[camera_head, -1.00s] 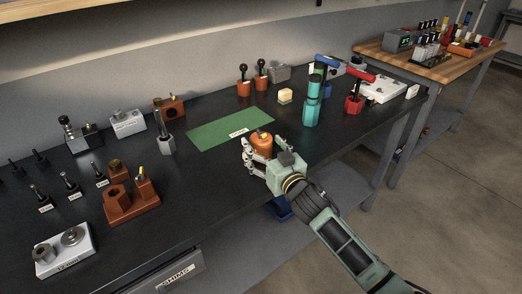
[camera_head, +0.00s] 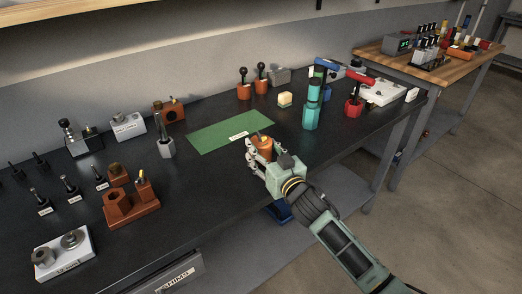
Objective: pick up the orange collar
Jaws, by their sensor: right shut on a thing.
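The orange collar (camera_head: 264,143) is a small round orange piece near the front of the black workbench, just in front of the green mat. My right gripper (camera_head: 260,153) is shut on it, and its fingers and palm hide the collar's lower part. I cannot tell whether the collar touches the bench. My left gripper is not in view.
The green mat (camera_head: 229,132) lies bare behind the gripper. A teal cylinder (camera_head: 312,106) and a red-handled clamp (camera_head: 354,103) stand to the right. A brown block fixture (camera_head: 130,208) and a grey post (camera_head: 165,146) stand to the left. A wooden-top table (camera_head: 405,54) is at back right.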

